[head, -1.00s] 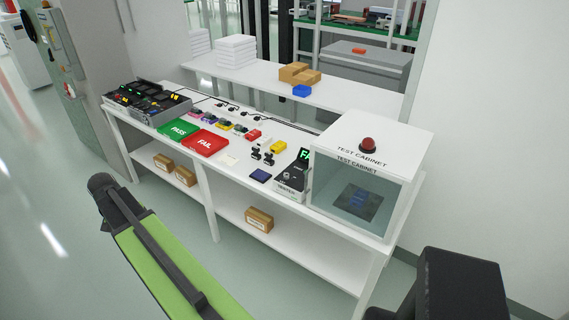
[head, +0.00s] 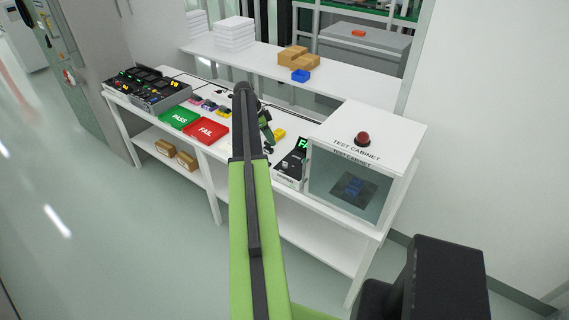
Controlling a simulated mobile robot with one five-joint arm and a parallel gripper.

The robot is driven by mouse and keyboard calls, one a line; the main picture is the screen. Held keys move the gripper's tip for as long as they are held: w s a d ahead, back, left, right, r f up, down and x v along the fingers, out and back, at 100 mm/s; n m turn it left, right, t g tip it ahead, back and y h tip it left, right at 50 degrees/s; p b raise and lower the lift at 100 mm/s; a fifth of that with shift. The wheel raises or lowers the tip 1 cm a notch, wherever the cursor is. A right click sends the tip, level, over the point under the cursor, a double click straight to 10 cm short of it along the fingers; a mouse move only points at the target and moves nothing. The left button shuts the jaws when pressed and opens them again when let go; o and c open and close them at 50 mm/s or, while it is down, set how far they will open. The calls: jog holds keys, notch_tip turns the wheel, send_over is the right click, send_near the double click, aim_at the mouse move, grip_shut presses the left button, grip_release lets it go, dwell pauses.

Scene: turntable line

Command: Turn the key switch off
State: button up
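No key switch can be made out for certain at this size. The black and white tester (head: 289,166) stands on the white bench, left of the test cabinet, with a lit green display and a small round silver control on its front. Whether that control is the key switch I cannot tell. My arm reaches up across the middle of the head view and bends down over the bench. My gripper end (head: 266,130) is a small dark shape just left of the tester, apart from it in the picture. Its fingers are too small and partly hidden to read.
The test cabinet (head: 378,150) with a red button (head: 363,139) on top stands at the bench's right end. Green PASS (head: 179,118) and red FAIL (head: 207,131) trays lie left of my arm. A yellow block (head: 279,133) lies close to my gripper end.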

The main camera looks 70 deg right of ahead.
aim_at(285, 165)
jog(key=b+x, duration=1.3)
jog(key=x, duration=0.2)
jog(key=shift+f, duration=0.25)
jog(key=shift+d+r, duration=0.1)
grip_shut()
